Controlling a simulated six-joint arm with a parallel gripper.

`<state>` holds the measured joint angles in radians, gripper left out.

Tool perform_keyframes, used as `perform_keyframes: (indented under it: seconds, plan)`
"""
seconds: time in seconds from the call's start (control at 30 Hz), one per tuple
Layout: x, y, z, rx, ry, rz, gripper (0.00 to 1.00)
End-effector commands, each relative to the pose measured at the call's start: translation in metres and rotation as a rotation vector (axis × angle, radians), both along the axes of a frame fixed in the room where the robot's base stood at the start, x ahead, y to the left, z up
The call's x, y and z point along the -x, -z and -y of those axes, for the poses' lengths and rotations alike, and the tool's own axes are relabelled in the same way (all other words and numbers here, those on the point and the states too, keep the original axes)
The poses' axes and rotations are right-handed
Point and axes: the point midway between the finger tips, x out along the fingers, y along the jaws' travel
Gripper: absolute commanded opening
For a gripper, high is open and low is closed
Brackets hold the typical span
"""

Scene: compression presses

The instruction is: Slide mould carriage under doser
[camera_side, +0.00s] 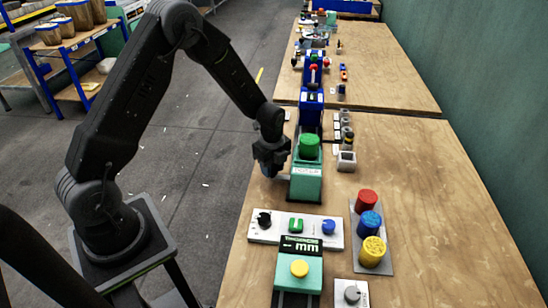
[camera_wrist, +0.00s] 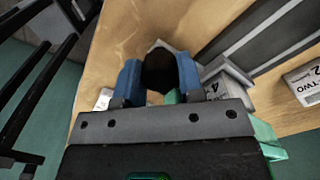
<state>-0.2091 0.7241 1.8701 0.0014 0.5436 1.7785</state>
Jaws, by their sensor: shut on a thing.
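My gripper (camera_side: 268,170) is low over the near-left edge of the table, beside a green machine (camera_side: 306,182) with a green round cap on top. In the wrist view its two blue fingers (camera_wrist: 160,76) are shut on a black round knob (camera_wrist: 159,70), one finger on each side. What the knob is fixed to is hidden by my gripper. A blue machine (camera_side: 311,112) stands directly behind the green one. Which parts are the mould carriage and the doser I cannot tell for sure.
In front are a white panel (camera_side: 262,237) with knobs, a green "mm" display unit (camera_side: 300,270) with a yellow button, and a grey plate with red, blue and yellow cylinders (camera_side: 370,222). Dark rails (camera_wrist: 255,45) run beside the knob. The table's right side is clear.

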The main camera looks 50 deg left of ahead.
Motion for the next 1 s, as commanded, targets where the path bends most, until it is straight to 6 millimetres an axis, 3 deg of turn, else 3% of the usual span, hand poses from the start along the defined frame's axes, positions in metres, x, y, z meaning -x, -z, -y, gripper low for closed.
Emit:
perform_keyframes:
  seconds: [0.3,0.33,0.57,0.87,1.0]
  plan:
    - [0.004,0.0,0.005,0.004,0.002,-0.01,0.0]
    - [0.005,0.0,0.006,0.005,0.003,-0.011,0.37]
    - [0.004,0.0,0.004,0.003,0.002,-0.009,0.59]
    - [0.003,-0.002,0.003,0.002,0.001,-0.004,0.6]
    - [0.002,-0.016,0.003,0.001,0.0,-0.001,0.6]
